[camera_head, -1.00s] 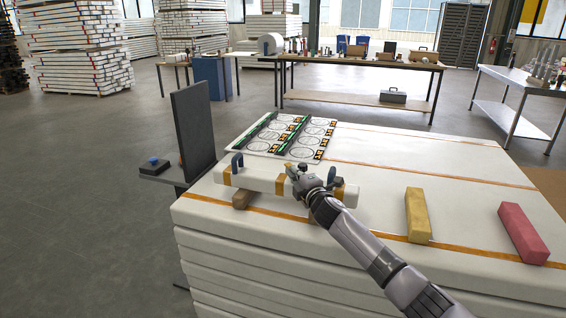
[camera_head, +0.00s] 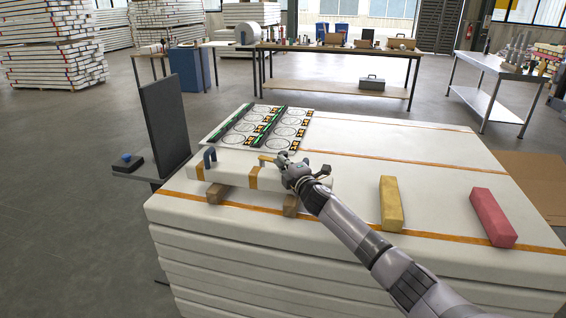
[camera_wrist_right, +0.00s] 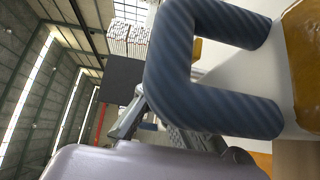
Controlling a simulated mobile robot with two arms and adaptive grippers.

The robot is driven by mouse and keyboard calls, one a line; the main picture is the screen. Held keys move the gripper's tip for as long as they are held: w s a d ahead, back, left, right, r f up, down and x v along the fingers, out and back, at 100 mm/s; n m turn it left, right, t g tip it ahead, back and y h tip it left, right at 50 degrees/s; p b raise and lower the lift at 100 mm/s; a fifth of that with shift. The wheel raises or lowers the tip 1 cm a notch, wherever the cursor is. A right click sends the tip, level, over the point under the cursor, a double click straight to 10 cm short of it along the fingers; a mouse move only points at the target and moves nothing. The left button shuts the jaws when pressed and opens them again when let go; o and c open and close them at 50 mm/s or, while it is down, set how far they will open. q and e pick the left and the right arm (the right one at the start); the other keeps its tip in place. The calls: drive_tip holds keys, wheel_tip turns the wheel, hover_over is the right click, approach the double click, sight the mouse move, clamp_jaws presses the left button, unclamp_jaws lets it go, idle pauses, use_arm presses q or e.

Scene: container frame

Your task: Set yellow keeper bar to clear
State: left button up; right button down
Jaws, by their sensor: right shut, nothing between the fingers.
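A yellow bar (camera_head: 391,205) lies on top of the white stack, right of my right arm and apart from it. A white beam (camera_head: 228,172) with yellow bands rests on wooden blocks at the stack's near left. It has a blue handle (camera_head: 210,157) at its left end. A small yellow piece (camera_head: 267,160) stands by the beam, just left of my right gripper (camera_head: 284,163). My right gripper is shut and empty over the beam's right part, partly hiding it. A blue handle (camera_wrist_right: 180,75) looms large in the right wrist view. My left gripper is not in view.
A red bar (camera_head: 492,218) lies right of the yellow bar. A printed panel (camera_head: 210,134) with circles lies behind the beam. A dark upright plate (camera_head: 165,125) and a blue button box (camera_head: 127,159) stand left. The stack top (camera_head: 400,150) behind the bars is clear.

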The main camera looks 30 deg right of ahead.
idle(0.3)
drive_tip(key=shift+s, duration=0.15)
drive_tip(key=s+a, duration=0.1)
drive_tip(key=s, duration=1)
drive_tip(key=shift+s+a, duration=0.2)
drive_tip(key=shift+s, duration=0.15)
